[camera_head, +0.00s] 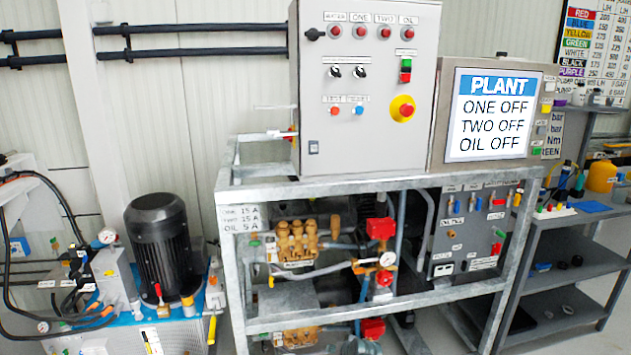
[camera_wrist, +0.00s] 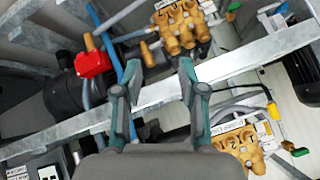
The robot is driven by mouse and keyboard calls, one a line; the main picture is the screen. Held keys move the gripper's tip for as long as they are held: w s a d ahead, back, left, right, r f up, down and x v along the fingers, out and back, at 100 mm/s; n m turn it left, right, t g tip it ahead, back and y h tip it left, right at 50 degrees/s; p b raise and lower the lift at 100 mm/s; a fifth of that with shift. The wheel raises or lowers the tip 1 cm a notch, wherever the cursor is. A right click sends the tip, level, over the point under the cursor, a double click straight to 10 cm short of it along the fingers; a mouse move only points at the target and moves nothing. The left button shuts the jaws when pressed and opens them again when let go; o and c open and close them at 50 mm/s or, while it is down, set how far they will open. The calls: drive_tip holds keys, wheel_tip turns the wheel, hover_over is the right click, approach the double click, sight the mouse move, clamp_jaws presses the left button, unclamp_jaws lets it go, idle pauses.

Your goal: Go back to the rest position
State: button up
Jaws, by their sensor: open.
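My gripper (camera_wrist: 155,95) shows in the wrist view with its two fingers apart, open and with nothing between them. In that view the fingers point toward a galvanized frame rail (camera_wrist: 255,62) and a brass pump (camera_wrist: 182,28). I cannot tell whether the fingertips touch the rail. My gripper does not show in the head view. There the galvanized frame (camera_head: 330,186) carries the control cabinet (camera_head: 365,85), and a brass triplex pump (camera_head: 297,243) sits inside the frame below it.
A display panel (camera_head: 493,113) reads plant, one, two and oil off. A black motor (camera_head: 158,240) stands at the left on a blue-topped unit. A grey shelf (camera_head: 570,277) stands at the right. In the wrist view a red box (camera_wrist: 93,64) and a second brass pump (camera_wrist: 238,148) lie near the fingers.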

drive_tip(key=s+d+f+n+g+h, duration=0.1)
drive_tip(key=s+d+f+g, duration=0.15)
drive_tip(key=s, duration=0.55)
drive_tip(key=s+d+f+g+h, duration=0.1)
drive_tip(key=s+d+f+g, duration=0.2)
drive_tip(key=s, duration=0.4)
drive_tip(key=s+d+f+n+g+h, duration=0.15)
drive_tip(key=s+d, duration=0.25)
drive_tip(key=s, duration=0.4)
drive_tip(key=s+f+g, duration=0.3)
drive_tip(key=s+f, duration=0.3)
drive_tip(key=s, duration=0.4)
drive_tip(key=s+f+g, duration=0.3)
drive_tip(key=s+f, duration=0.2)
drive_tip(key=s, duration=0.5)
drive_tip(key=s+f+g, duration=0.2)
drive_tip(key=s+f, duration=0.4)
drive_tip(key=s, duration=0.5)
wheel_tip(320, 180, up, 14)
drive_tip(key=w+p, duration=0.1)
drive_tip(key=p, duration=1.4)
drive_tip(key=shift+w+f+m, duration=0.25)
drive_tip(key=shift+w+m, duration=0.05)
drive_tip(key=shift+m, duration=0.15)
drive_tip(key=shift+d+y, duration=0.1)
drive_tip(key=shift+y, duration=0.15)
